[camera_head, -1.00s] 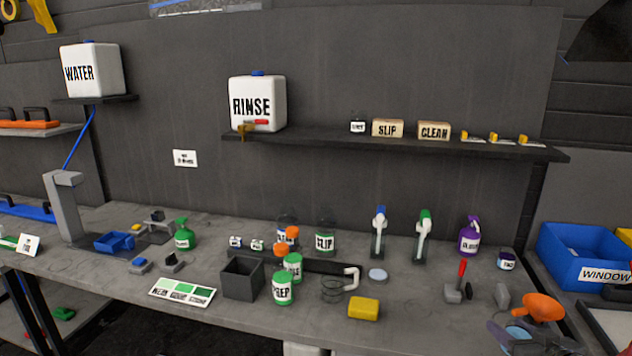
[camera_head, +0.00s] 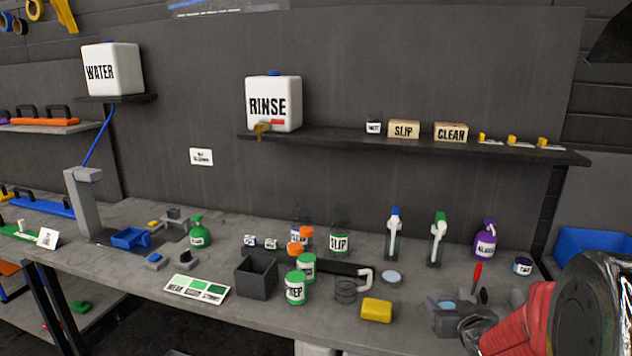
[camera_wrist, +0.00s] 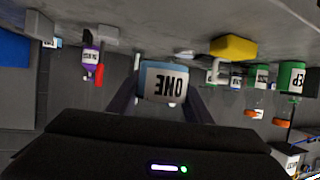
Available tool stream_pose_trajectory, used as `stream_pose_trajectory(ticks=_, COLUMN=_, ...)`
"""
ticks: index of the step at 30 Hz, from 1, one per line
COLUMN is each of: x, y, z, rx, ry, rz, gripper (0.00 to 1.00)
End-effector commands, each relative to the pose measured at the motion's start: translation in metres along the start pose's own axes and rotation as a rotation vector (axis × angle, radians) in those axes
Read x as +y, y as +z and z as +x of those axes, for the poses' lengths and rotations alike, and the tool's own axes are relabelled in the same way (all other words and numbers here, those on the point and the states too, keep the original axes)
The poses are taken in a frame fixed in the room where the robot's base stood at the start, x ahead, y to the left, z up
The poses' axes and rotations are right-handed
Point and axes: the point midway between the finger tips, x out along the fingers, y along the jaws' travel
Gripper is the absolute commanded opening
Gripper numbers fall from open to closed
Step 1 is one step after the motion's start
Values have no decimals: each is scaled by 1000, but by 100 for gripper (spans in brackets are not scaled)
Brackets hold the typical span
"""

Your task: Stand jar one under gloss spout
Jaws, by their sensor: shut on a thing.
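Jar one (camera_wrist: 165,82), labelled ONE, shows upside down in the wrist view, between the two fingers of my gripper (camera_wrist: 160,100). My gripper is shut on it. In the head view my gripper (camera_head: 455,318) is low at the right, over the front part of the bench, partly hidden by my own arm. A purple pump bottle (camera_head: 485,242) with a spout, its label looking like GLOSS, stands upright at the back right of the bench. It also shows in the wrist view (camera_wrist: 90,62), to the left of jar one and apart from it.
A red-handled tool (camera_head: 477,274) stands near the purple bottle, with a small dark jar (camera_head: 522,265) to its right. A yellow sponge (camera_head: 376,310) lies at the front edge. Two spray bottles with blue (camera_head: 394,237) and green (camera_head: 438,240) heads stand at the back.

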Motion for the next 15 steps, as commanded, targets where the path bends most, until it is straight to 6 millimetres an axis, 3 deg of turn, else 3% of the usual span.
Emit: stream_pose_trajectory(ticks=15, x=-119, y=15, z=43, rx=-2, ry=-32, rz=-12, gripper=22)
